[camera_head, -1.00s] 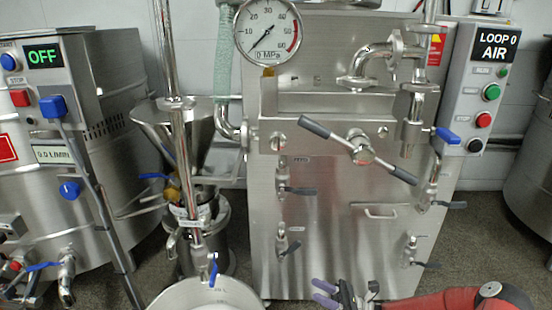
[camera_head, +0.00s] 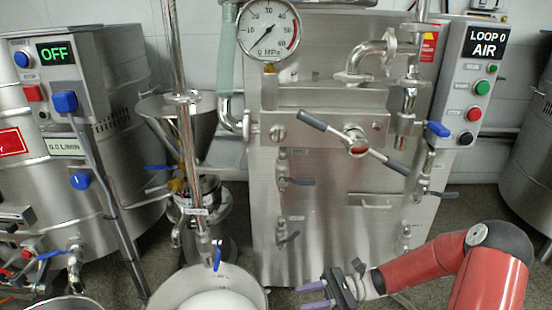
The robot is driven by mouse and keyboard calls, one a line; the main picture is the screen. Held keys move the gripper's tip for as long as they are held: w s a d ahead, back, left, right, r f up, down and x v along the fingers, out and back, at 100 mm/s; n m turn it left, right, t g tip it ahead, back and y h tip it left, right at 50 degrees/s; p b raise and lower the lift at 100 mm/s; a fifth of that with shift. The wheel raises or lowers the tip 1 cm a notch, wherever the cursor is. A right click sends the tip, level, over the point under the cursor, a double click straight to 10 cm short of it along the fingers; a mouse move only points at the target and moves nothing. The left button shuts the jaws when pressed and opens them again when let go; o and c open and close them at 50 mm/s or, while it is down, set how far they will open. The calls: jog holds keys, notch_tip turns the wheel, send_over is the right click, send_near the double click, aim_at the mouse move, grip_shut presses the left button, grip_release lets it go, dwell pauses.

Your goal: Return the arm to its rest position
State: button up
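My gripper (camera_head: 315,296) is at the bottom of the view, right of centre, pointing left. Its two purple fingertips show a gap between them, with nothing seen in it. It is to the right of the steel bucket and in front of the lower part of the steel machine cabinet. My red arm (camera_head: 425,265) reaches it from the lower right, with a bent elbow. The arm's base is out of view.
The steel bucket (camera_head: 259,294) holds something white under a pipe with a blue valve. The machine cabinet (camera_head: 330,225) has a black-handled lever, a gauge and small valves. A control box (camera_head: 482,85) reads LOOP 0 AIR. Another box (camera_head: 50,75) reads OFF.

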jog(key=s+d+r+n+t+h+p, duration=0.3)
jog(key=s+r+n+t+h, duration=0.2)
jog(key=r+h, duration=0.4)
jog(key=s+d+r+n+t+h+p, duration=0.3)
jog(key=s+r+n+t+h, duration=0.3)
jog(key=r, duration=1)
jog(key=shift+s+d+r+n+h, duration=0.4)
jog(key=shift+s+d+n+h, duration=0.4)
jog(key=shift+s+h, duration=1.15)
jog(key=shift+s+a, duration=0.1)
dwell(3.5)
